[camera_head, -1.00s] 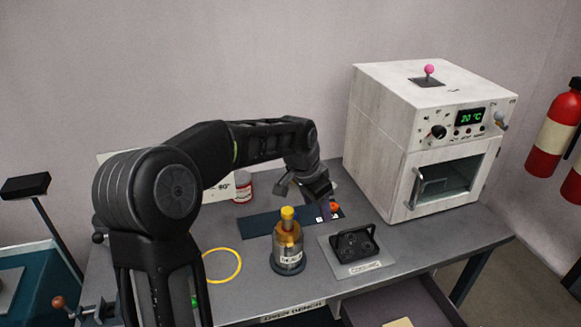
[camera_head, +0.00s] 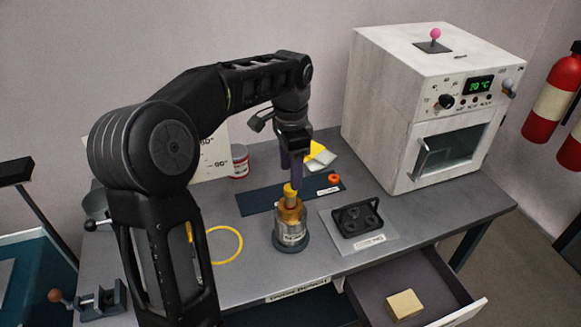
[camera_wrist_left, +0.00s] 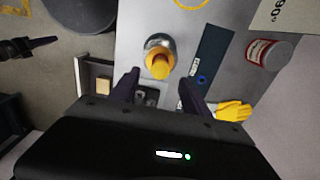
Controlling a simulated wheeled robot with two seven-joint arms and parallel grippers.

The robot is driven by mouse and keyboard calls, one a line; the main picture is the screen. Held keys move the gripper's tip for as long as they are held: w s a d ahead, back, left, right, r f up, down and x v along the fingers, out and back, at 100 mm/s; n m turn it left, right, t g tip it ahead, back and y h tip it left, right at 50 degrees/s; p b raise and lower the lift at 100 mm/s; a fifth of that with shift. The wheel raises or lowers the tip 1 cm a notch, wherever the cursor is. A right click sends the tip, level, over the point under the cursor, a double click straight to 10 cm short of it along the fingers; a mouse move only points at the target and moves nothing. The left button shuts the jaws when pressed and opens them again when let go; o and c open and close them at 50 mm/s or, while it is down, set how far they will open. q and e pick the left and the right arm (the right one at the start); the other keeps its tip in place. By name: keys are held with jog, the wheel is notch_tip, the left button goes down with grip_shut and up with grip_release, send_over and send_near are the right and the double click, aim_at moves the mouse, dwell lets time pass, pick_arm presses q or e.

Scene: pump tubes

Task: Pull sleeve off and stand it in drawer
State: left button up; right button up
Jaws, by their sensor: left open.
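A pump (camera_head: 291,225) stands upright on the bench, with a metal lower body, an amber upper part and a narrow yellow-topped tube (camera_head: 291,190). Which part is the sleeve I cannot tell for certain. My left gripper (camera_head: 294,180) points down over the tube's top, fingers open. In the left wrist view, the yellow top (camera_wrist_left: 160,67) lies between and just beyond the two fingertips (camera_wrist_left: 158,80), with no visible grip on it. The open drawer (camera_head: 440,285) is at the bench's front right, holding a tan block (camera_head: 404,304). My right gripper is not in view.
A black holder with round wells (camera_head: 358,219) stands right of the pump. A dark blue mat (camera_head: 262,201) and yellow-and-grey glove (camera_head: 320,156) lie behind. A yellow ring (camera_head: 241,244) lies left, a red-and-white can (camera_head: 240,161) behind. The oven (camera_head: 400,120) stands back right.

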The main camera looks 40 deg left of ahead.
aim_at(290, 192)
pick_arm(q)
notch_tip(290, 192, down, 8)
jog(key=shift+r+p, duration=0.2)
jog(key=shift+p, duration=0.2)
grip_shut()
jog(key=c, duration=0.7)
grip_release()
grip_shut()
jog(key=shift+r+p, duration=0.6)
jog(key=shift+r, duration=0.15)
dwell(0.5)
jog(key=shift+r+p, duration=1.7)
jog(key=shift+r, duration=0.5)
